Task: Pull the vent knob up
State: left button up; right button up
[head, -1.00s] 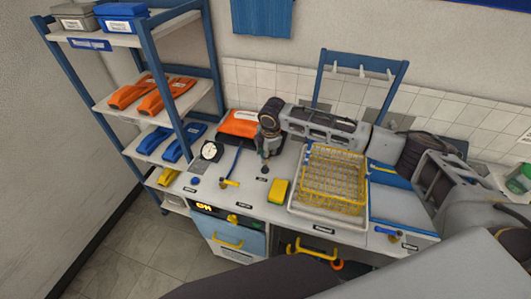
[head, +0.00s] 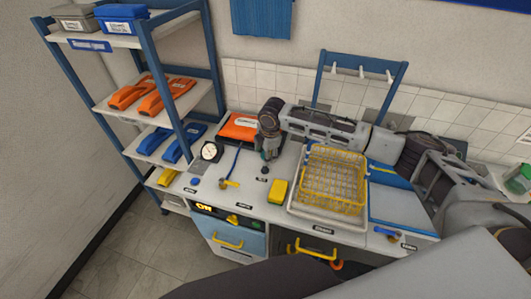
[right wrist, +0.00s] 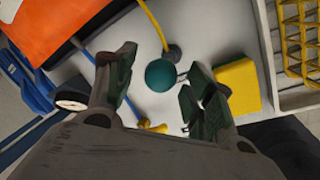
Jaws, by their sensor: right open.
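The vent knob looks like a round teal ball (right wrist: 160,75) in the right wrist view, standing above the light bench top. In the head view a small dark knob (head: 264,170) shows just below my right gripper (head: 266,159). My right gripper points down and is open. In the right wrist view its dark green fingers (right wrist: 158,72) stand on both sides of the ball, with gaps visible. I cannot tell exactly how far down the fingertips reach along it. My left gripper is not in view.
A yellow block (head: 279,190) sits close to the knob. A yellow-handled valve (head: 229,183) and a dial gauge (head: 209,151) are to the left. A yellow wire basket (head: 335,178) stands to the right. An orange case (head: 238,126) lies behind.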

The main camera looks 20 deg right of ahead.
jog(key=shift+r, duration=0.1)
jog(key=v, duration=1.1)
jog(key=shift+s+r, duration=0.15)
jog(key=shift+r, duration=0.2)
